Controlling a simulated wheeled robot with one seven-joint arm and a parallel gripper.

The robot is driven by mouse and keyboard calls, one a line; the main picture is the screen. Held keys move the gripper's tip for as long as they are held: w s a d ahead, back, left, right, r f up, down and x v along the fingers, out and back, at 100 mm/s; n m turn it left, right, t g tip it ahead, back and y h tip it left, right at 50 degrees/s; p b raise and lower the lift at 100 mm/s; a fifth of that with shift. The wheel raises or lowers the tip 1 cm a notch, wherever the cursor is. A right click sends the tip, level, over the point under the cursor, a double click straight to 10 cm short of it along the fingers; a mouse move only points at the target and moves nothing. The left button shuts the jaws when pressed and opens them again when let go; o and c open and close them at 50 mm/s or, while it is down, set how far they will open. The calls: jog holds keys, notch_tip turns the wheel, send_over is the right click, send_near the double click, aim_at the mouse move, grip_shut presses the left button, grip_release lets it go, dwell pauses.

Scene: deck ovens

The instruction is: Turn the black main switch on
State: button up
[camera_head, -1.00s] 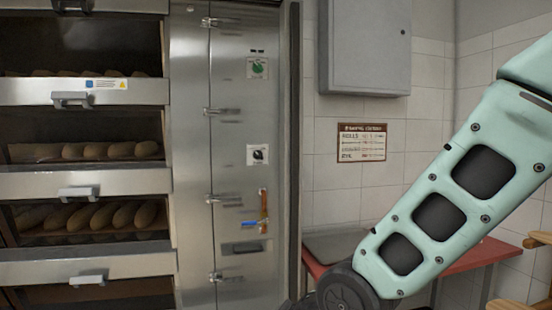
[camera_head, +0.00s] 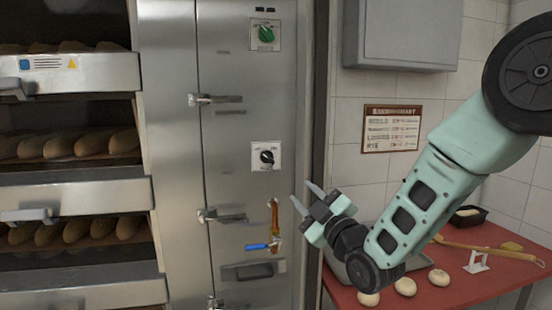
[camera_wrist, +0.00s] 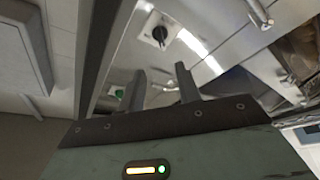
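The black main switch (camera_head: 267,157) is a round knob on a white square plate, on the steel panel right of the ovens. It also shows in the wrist view (camera_wrist: 159,34), near the top. A green knob (camera_head: 266,34) sits on a similar plate above it. My gripper (camera_head: 302,196) is open and empty, right of and a little below the black switch, apart from the panel. In the wrist view the two fingers (camera_wrist: 160,78) stand apart with nothing between them. The small lettering on the switch plate is too blurred to read.
Below the switch are a copper pipe with a blue lever (camera_head: 257,247) and a recessed handle (camera_head: 253,271). Door latches (camera_head: 214,100) stick out on the left. A red table (camera_head: 450,275) with dough balls and a grey wall cabinet (camera_head: 400,35) are on the right.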

aim_at(270, 161)
jog(key=p+x, duration=0.7)
jog(key=x, duration=0.8)
jog(key=shift+w+a+r, duration=0.1)
jog(key=shift+w+a, duration=0.2)
jog(key=shift+a, duration=0.05)
grip_shut()
